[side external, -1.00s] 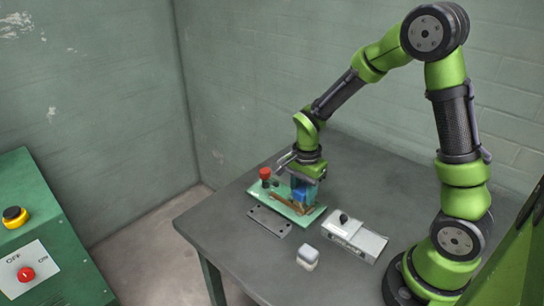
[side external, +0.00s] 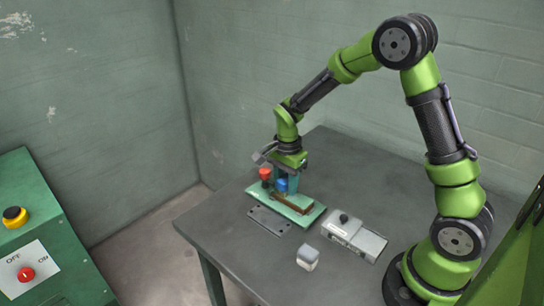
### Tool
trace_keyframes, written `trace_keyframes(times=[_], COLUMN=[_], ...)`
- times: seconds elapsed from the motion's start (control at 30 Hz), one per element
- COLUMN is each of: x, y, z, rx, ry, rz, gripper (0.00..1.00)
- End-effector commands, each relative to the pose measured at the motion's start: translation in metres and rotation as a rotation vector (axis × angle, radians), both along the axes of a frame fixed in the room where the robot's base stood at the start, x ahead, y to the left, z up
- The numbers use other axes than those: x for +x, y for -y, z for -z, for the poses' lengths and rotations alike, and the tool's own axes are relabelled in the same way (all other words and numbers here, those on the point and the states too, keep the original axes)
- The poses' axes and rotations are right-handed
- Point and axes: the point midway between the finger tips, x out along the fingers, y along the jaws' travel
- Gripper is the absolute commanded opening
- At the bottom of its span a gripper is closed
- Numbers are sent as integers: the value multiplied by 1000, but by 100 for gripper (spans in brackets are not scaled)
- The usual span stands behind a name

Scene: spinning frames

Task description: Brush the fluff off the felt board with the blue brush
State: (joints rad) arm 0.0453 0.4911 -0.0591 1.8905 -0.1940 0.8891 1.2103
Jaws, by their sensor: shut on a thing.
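The blue brush (side external: 281,184) is held in my gripper (side external: 282,176) over the left part of the felt board. My gripper points down and is shut on the brush. The pale green felt board (side external: 306,217) lies on the table, with a brown strip (side external: 303,204) along it. Any fluff is too small to tell. Whether the brush touches the board is hard to see.
A red knob (side external: 265,173) stands at the board's left end, close to my gripper. A grey plate with holes (side external: 269,221) lies in front of the board. A white-grey box with a black knob (side external: 354,236) and a small white block (side external: 308,258) stand to the right. The table's right rear (side external: 370,175) is clear.

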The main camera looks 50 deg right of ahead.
Motion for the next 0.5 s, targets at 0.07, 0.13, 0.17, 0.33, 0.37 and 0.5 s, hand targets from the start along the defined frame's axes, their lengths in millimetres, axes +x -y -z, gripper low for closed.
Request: trace_keyframes(times=[0.07,0.13,0.17,0.33,0.37,0.5], x=[7,8,8,6,6,6], y=[0,0,0,0,0,0], z=[-6,-14,-22,-34,-37,-50], rx=[-1,-1,-2,-2,-2,-1], ry=[5,11,15,8,8,6], rz=[-1,-2,-2,-2,-2,-2], gripper=[14,14,14,14,14,14])
